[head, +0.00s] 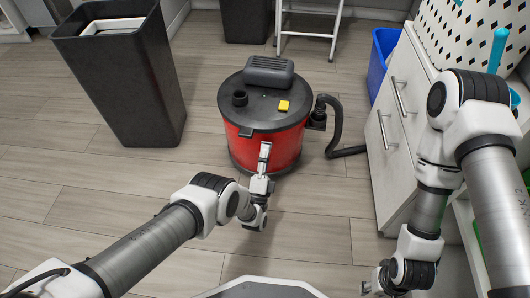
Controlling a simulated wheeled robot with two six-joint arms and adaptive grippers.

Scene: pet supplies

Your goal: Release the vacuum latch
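The vacuum (245,147) is a red drum with a dark lid (265,108), standing upright on the floor in the middle of the head view. The lid has a grey motor housing, a round port and a small yellow piece on top. My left gripper (264,160) is at the front of the drum, just below the lid rim. It covers that part of the drum, so I cannot make out the latch there or whether the fingers touch it. My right gripper (370,287) hangs low near the bottom right, away from the vacuum, and is small in view.
A black hose (337,130) curves from the vacuum's right side to the floor. A tall dark bin (130,85) stands at left. White drawers (400,115) and a blue bin (381,55) are at right. A white step stool (308,33) stands behind.

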